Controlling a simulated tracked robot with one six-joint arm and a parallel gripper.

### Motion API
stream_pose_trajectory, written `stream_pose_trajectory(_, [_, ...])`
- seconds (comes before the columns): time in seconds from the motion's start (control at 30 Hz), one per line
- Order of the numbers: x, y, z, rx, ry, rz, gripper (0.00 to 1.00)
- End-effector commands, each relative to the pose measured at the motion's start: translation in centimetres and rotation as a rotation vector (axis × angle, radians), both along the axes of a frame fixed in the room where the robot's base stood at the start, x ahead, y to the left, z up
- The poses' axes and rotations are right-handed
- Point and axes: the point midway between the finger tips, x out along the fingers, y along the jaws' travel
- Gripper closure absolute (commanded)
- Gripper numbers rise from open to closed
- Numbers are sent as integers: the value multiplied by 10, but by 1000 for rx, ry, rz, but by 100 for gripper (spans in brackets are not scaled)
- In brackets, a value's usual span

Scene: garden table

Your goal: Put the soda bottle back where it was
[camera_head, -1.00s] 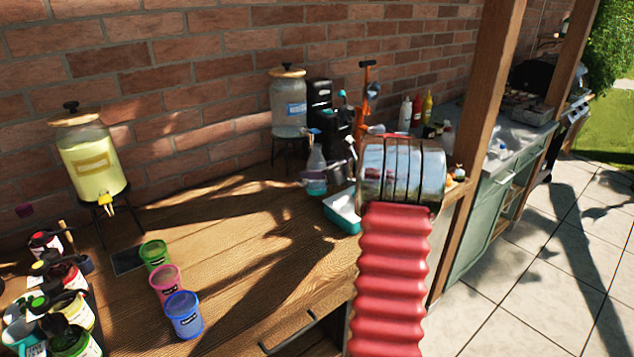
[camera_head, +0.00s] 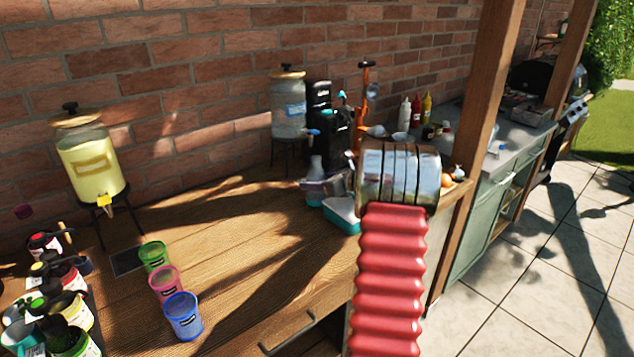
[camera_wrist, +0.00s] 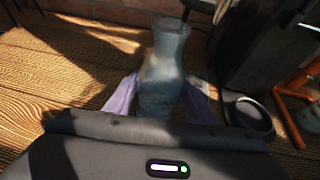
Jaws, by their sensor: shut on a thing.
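The soda bottle (camera_wrist: 165,75) is a pale, translucent bottle with a narrow neck. It stands upright between the lilac fingers of my gripper (camera_wrist: 158,98) in the wrist view. In the head view its neck (camera_head: 316,166) shows above my gripper (camera_head: 315,188), near the back of the wooden table. The fingers are shut on its sides. My gripper hides the bottle's lower part, so I cannot tell whether its base touches the table.
A water dispenser (camera_head: 288,105) and a black machine (camera_head: 321,125) stand just behind the bottle. A white and teal tray (camera_head: 343,214) is close on the right. A lemonade dispenser (camera_head: 90,160) and several coloured cups (camera_head: 165,285) stand left. The table's middle is clear.

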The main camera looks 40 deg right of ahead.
Motion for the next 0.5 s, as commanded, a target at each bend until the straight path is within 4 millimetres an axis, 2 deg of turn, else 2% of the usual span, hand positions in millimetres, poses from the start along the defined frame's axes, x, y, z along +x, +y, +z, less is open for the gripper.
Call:
stream_pose_trajectory(0.07, [0, 0, -1, 0, -1, 0, 93])
stream_pose_trajectory(0.1, [0, 0, -2, 0, 0, 0, 48])
stream_pose_trajectory(0.33, [0, 0, -1, 0, 0, 1, 32])
stream_pose_trajectory(0.5, [0, 0, -1, 0, 0, 1, 32])
